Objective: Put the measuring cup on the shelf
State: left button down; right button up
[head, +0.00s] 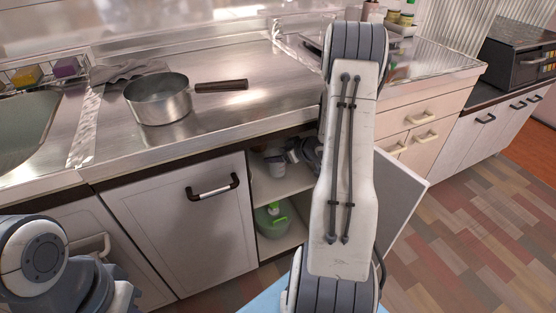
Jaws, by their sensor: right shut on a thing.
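A small greyish cup (275,162), which looks like the measuring cup, is inside the open cabinet at the level of the upper shelf (284,187). My right gripper (294,155) reaches into the cabinet from the right and is shut on the cup's near side. My own right arm hides part of the gripper and the right part of the shelf. I cannot tell whether the cup touches the shelf. My left gripper is out of view; only part of my left arm shows at the lower left.
A green container (272,220) stands on the lower shelf. The open cabinet door (401,205) is right of my right arm. A steel saucepan (159,101) stands on the counter (235,125). A sink (25,130) is at the left, and a closed door (190,225) is beside the opening.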

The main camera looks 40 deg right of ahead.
jog(key=shift+s+f, duration=0.1)
jog(key=shift+f, duration=0.65)
jog(key=shift+f, duration=0.2)
jog(key=o, duration=1.5)
jog(key=shift+r, duration=0.15)
